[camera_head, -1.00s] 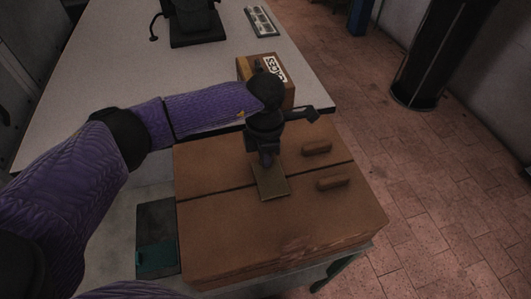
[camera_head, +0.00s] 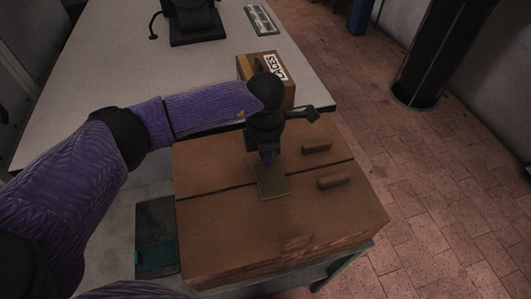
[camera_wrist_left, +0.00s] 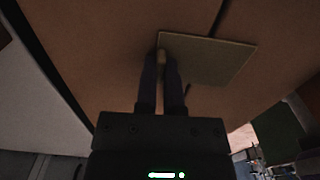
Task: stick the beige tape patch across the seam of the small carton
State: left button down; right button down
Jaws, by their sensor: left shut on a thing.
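The brown carton (camera_head: 230,230) has a dark seam running across its top. The beige tape patch (camera_head: 273,184) lies over the seam line, which shows on both sides of it. The patch also shows in the left wrist view (camera_wrist_left: 215,60), where the seam comes out at two of its edges. My left gripper (camera_head: 267,160) points down at the far end of the patch. Its fingers (camera_wrist_left: 162,55) are shut on the patch's edge. I cannot tell whether the whole patch touches the carton. My right gripper is out of view.
Two brown handle-like blocks (camera_head: 334,181) sit on the carton top, right of the patch. A box marked LACES (camera_head: 284,90) stands behind on the grey table (camera_head: 110,70). A dark machine (camera_head: 192,25) stands at the back. A dark and teal object (camera_head: 157,255) lies left of the carton.

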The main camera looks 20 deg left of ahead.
pick_arm(q)
jog(key=shift+f, duration=0.1)
jog(key=c, duration=0.7)
grip_release()
jog(key=shift+o, duration=0.3)
jog(key=o, duration=0.4)
jog(key=shift+c, duration=0.2)
notch_tip(320, 180, up, 7)
jog(key=p, duration=0.5)
